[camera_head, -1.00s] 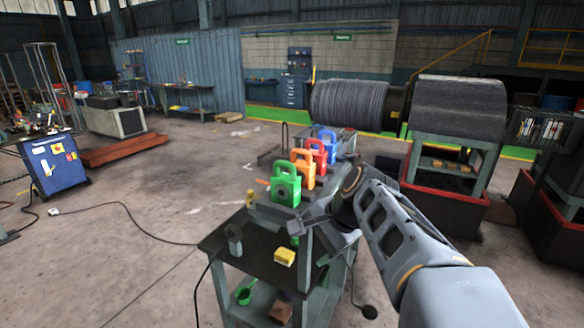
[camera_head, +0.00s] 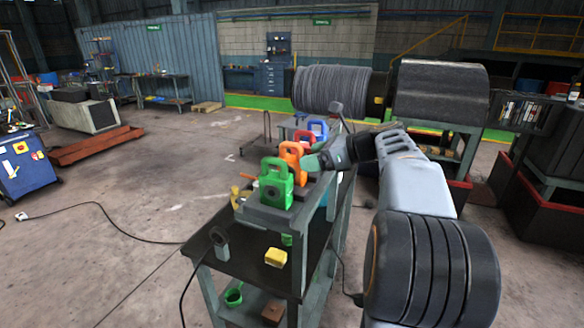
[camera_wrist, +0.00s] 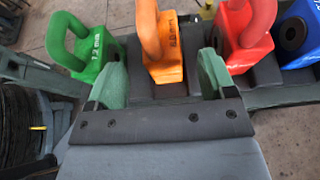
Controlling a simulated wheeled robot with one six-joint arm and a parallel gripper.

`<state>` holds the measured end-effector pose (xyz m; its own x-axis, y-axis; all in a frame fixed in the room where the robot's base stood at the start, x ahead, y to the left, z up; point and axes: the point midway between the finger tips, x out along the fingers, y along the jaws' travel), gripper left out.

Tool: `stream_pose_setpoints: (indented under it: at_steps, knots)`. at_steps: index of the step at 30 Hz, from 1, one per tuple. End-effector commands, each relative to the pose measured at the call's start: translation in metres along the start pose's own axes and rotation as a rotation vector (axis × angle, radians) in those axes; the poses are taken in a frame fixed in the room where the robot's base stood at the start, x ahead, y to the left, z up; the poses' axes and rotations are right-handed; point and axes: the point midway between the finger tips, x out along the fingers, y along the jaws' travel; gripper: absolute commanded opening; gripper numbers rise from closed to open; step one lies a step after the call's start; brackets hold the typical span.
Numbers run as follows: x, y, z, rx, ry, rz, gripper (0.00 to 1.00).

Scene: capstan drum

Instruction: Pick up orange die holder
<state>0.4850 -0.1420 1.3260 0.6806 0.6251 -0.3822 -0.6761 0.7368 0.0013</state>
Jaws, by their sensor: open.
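The orange die holder (camera_head: 292,156) stands upright in a row on the bench, between the green one and the red one. In the wrist view the orange die holder (camera_wrist: 161,45) is just ahead of my gripper, its loop handle at the top and a "mm" marking on its body. My gripper (camera_wrist: 157,75) is open, its two green fingers apart, one toward each side of the orange body. Whether they touch it I cannot tell. In the head view my gripper (camera_head: 318,160) is at the right side of the row, close to the orange holder and partly covering the red one.
The green die holder (camera_wrist: 92,45), red die holder (camera_wrist: 243,32) and blue die holder (camera_wrist: 298,33) stand close on either side. Cable drums stand behind; open floor is to the left.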

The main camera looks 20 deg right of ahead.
Motion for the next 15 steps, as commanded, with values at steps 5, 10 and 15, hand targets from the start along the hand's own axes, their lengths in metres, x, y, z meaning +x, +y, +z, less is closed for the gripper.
stream_pose_setpoints:
  at_steps: [5,10,15]
  knots:
    - [0.009,0.0,0.0,0.0,0.0,0.001,0.77]
    - [0.029,-0.001,0.0,0.001,0.0,0.004,0.77]
    - [0.05,-0.001,-0.002,0.0,0.001,0.003,0.77]
